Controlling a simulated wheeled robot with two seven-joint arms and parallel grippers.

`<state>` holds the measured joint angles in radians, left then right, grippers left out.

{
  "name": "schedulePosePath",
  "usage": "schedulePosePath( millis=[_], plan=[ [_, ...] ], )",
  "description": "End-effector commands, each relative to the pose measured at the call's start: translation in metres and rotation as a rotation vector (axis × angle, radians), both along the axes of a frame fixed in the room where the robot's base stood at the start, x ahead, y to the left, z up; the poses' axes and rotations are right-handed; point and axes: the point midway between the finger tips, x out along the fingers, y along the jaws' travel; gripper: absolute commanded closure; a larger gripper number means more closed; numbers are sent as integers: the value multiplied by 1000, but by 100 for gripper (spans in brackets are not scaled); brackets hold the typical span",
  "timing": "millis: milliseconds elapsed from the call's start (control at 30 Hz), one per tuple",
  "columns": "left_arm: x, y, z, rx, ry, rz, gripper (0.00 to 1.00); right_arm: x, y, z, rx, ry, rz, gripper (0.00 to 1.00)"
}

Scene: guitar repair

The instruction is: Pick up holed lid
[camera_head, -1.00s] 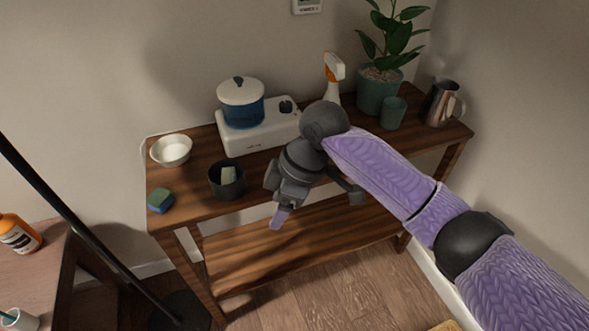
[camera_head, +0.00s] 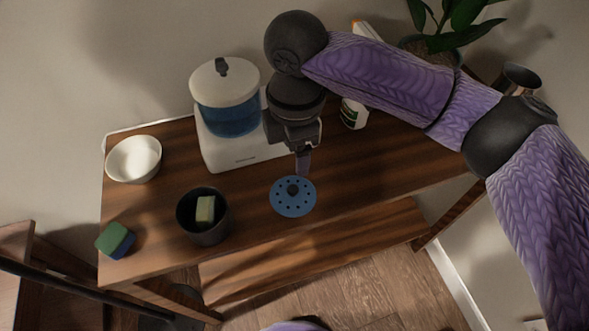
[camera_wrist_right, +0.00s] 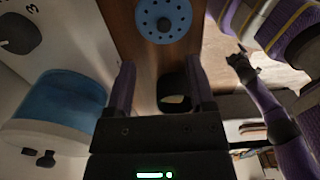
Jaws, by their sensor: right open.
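The holed lid (camera_head: 307,205) is a flat blue disc with a ring of small holes and a dark central knob. It lies on the wooden table near its front edge; the right wrist view also shows it (camera_wrist_right: 178,22). My right gripper (camera_head: 303,168) points down just behind and above the lid. In the right wrist view my right gripper (camera_wrist_right: 162,78) is open and empty, with the lid beyond the fingertips. A dark hand on a purple arm, probably my left gripper (camera_wrist_right: 241,66), shows small at the right of the wrist view; its jaws are unclear.
A dark cup (camera_head: 190,222) with a sponge inside stands left of the lid. A blue pot (camera_head: 228,117) sits on a white burner (camera_head: 222,154) behind. A white bowl (camera_head: 133,160), a green-blue sponge (camera_head: 115,240) and a spray bottle (camera_head: 352,113) are around. The table right of the lid is clear.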

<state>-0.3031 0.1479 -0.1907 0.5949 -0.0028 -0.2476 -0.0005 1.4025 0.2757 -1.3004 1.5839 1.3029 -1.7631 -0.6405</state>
Motion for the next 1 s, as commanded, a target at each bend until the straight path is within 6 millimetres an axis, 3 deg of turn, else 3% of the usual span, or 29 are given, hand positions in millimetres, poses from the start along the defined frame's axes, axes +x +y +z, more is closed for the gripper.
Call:
schedulePosePath(
  millis=[200,467,700,1000],
  plan=[
    [-23,2,-22,6,55,3,0,0,0,-46,0,4,-1,30],
    [-31,3,-51,12,85,8,0,-2,4,-94,0,5,-1,30],
    [-20,1,-52,9,68,9,0,-2,4,-95,1,-1,-1,30],
    [-20,0,-52,7,66,9,0,-2,4,-94,1,-1,-1,94]
  ],
)
